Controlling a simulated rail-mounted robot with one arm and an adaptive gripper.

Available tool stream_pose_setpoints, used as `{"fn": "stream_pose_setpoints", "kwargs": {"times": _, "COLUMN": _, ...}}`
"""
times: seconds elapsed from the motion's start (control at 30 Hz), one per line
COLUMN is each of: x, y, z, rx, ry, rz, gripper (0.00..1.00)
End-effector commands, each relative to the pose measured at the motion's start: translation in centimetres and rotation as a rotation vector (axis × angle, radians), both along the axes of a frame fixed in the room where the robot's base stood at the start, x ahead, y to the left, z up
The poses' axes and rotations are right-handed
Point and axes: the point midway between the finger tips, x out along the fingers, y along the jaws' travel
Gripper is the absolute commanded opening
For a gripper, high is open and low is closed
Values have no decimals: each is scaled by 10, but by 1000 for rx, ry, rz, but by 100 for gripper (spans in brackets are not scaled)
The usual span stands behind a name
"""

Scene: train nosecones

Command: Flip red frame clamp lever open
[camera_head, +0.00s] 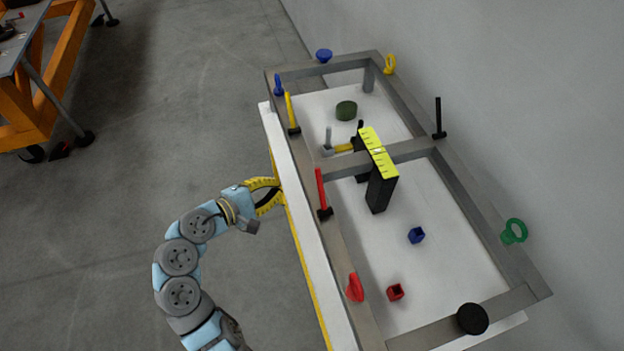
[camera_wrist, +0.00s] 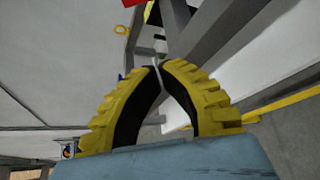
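The red frame clamp lever (camera_head: 321,189) stands on a black base on the near long rail of the grey metal frame (camera_head: 341,240), close to the middle crossbar. My gripper (camera_head: 281,192) is beside the white table's left edge, left of the red lever and apart from it. Its yellow ribbed fingers bow outward, and their tips (camera_wrist: 158,66) come together with nothing seen held between them. A red piece (camera_wrist: 134,3) is cut off at the top of the wrist view; it may be the lever.
A yellow-handled clamp (camera_head: 291,113) and a red hook-like part (camera_head: 355,288) stand on the same rail. A black block with a yellow top (camera_head: 380,190) is by the crossbar. Small red (camera_head: 395,292) and blue (camera_head: 416,235) pieces lie inside the frame.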

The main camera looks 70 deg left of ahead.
Motion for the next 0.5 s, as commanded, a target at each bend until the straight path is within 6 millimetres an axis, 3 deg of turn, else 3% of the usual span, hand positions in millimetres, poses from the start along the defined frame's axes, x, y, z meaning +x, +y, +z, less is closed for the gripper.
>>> {"fn": "stream_pose_setpoints", "kwargs": {"times": 0.5, "x": 8, "y": 2, "z": -3, "rx": -2, "ry": 2, "rz": -4, "gripper": 0}}
